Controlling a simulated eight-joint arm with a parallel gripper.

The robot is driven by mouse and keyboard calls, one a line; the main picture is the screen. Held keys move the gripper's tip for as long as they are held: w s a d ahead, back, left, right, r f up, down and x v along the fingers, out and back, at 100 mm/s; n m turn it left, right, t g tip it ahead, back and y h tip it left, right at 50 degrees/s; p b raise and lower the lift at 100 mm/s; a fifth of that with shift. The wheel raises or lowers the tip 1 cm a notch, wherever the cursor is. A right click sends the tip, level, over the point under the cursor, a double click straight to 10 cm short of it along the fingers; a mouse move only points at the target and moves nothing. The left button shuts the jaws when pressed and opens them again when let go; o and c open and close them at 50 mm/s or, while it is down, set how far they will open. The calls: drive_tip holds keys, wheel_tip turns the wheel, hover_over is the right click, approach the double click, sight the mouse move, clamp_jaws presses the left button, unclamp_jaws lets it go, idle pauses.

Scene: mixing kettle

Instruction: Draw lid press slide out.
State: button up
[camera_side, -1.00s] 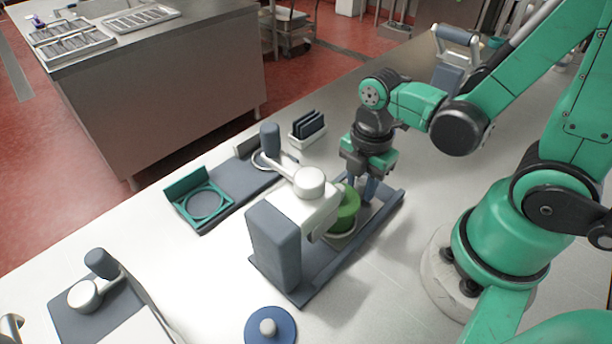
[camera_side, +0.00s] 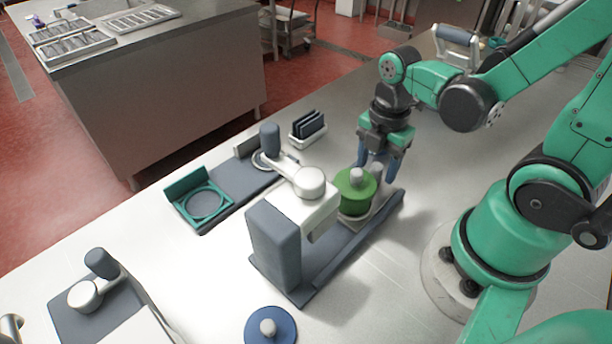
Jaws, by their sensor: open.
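The press has a grey column (camera_side: 273,252) and a white head (camera_side: 300,205) with a round white cap. A green lid (camera_side: 357,186) with a pale knob stands upright on a pale round seat beyond the head, clear of it to the right. The seat rests on the grey slide base (camera_side: 345,249), which has raised rails. My gripper (camera_side: 377,168) is open, pointing down, just behind and right of the green lid. A pale post-like part (camera_side: 379,196) shows below its fingers. I cannot tell whether a finger touches it.
A blue lid (camera_side: 270,327) with a white knob lies at the front. A teal ring fixture (camera_side: 206,203) and a lever tool (camera_side: 271,147) are at left. A white holder with dark plates (camera_side: 308,128) stands behind. Another lever tool (camera_side: 98,287) is at front left.

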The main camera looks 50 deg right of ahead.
wheel_tip(320, 180, up, 12)
drive_tip(key=shift+r, duration=0.2)
idle(0.8)
